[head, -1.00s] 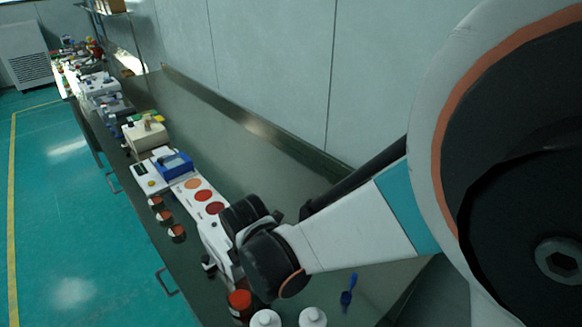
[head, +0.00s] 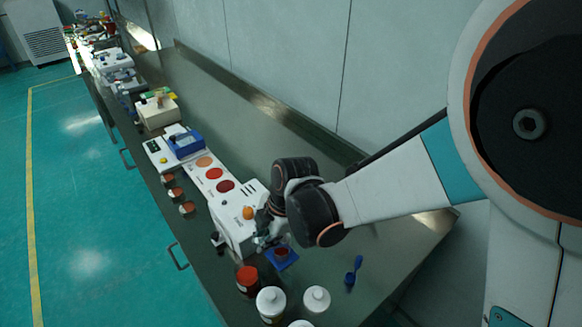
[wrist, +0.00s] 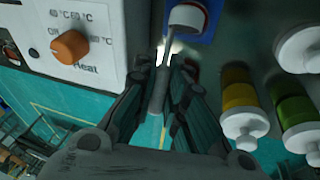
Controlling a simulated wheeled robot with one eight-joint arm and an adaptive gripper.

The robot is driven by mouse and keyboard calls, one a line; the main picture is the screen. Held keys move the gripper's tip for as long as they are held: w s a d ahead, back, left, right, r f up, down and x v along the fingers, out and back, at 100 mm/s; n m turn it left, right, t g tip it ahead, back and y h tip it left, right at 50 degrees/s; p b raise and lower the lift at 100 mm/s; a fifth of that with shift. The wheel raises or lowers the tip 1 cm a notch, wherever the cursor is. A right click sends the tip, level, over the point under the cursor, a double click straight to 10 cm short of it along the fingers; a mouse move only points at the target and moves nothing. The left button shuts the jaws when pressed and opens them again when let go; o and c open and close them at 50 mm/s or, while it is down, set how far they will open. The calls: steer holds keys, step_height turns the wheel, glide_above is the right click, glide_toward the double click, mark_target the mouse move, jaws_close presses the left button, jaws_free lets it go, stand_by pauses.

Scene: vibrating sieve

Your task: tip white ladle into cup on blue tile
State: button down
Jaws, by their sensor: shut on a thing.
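In the wrist view my gripper (wrist: 160,105) is shut on the grey-looking handle of the white ladle (wrist: 185,17). The ladle's pale bowl end shows at the top, over the blue tile (wrist: 211,24). In the head view the blue tile (head: 290,264) lies on the bench with a small cup (head: 282,252) with dark red on it. My gripper (head: 264,238) is just left of and above the cup there. The ladle is too small to make out in the head view. I cannot tell how far the bowl is tilted.
A white heater box with an orange knob (head: 248,213) stands close left of my gripper. Yellow (wrist: 238,92) and green (wrist: 291,108) bottles show right in the wrist view.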

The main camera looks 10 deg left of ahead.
steer(key=r+g+y, duration=0.1)
steer(key=w+d+r+g+y+b, duration=0.1)
steer(key=w+r+g+y+b, duration=0.1)
steer(key=g, duration=0.1)
steer(key=shift+d+r+m+y, duration=0.1)
steer(key=shift+d+m+y, duration=0.2)
steer(key=shift+y, duration=0.1)
steer(key=r+g+y+b, duration=0.1)
steer(key=b, duration=0.1)
steer(key=w+d+r+g+y+b, duration=0.1)
steer(key=g+b, duration=0.1)
steer(key=shift+w+r+m+y, duration=0.15)
steer(key=shift+r+m+y, duration=0.15)
steer(key=shift+r, duration=0.05)
steer(key=shift+w+d+r+g+y+b, duration=0.2)
steer(key=shift+r+g+y+b, duration=0.3)
steer(key=shift+r+g, duration=0.1)
